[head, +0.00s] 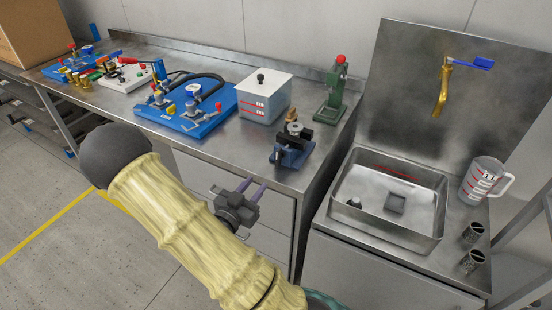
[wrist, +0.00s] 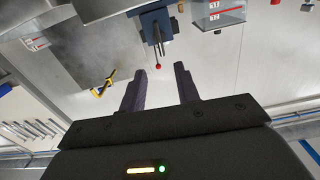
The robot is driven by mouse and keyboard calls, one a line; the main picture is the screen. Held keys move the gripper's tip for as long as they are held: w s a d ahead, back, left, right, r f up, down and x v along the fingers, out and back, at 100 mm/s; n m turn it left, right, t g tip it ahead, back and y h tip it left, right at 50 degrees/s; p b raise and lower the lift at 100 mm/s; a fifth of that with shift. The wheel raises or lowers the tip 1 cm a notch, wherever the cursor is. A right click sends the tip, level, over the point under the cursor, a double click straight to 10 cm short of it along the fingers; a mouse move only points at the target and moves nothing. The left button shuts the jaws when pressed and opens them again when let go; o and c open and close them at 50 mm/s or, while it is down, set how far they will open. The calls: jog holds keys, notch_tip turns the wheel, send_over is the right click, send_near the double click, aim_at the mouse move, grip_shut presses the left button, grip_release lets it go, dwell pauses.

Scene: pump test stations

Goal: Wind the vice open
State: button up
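The blue vice (head: 290,154) stands at the front right corner of the steel bench, with dark jaws and a round grey part at its top. In the wrist view the vice (wrist: 150,24) is at the top centre, and a thin handle ending in a red ball (wrist: 158,67) points from it towards my fingers. My gripper (head: 254,184) is in front of the bench edge, below and left of the vice. In the wrist view my gripper (wrist: 160,69) has its two fingers apart with nothing held. The red ball appears between the fingertips; the depth gap is unclear.
A lidded clear tank (head: 264,101) and a blue pump board (head: 186,108) stand left of the vice. A green press (head: 332,92) stands behind it. A sink (head: 388,230) with a brass tap (head: 441,92) and a measuring jug (head: 485,181) are to the right.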

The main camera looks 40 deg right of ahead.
aim_at(277, 159)
jog(key=p+x, duration=0.1)
jog(key=x, duration=1.2)
jog(key=shift+d+p, duration=0.1)
jog(key=shift+p, duration=0.2)
grip_shut()
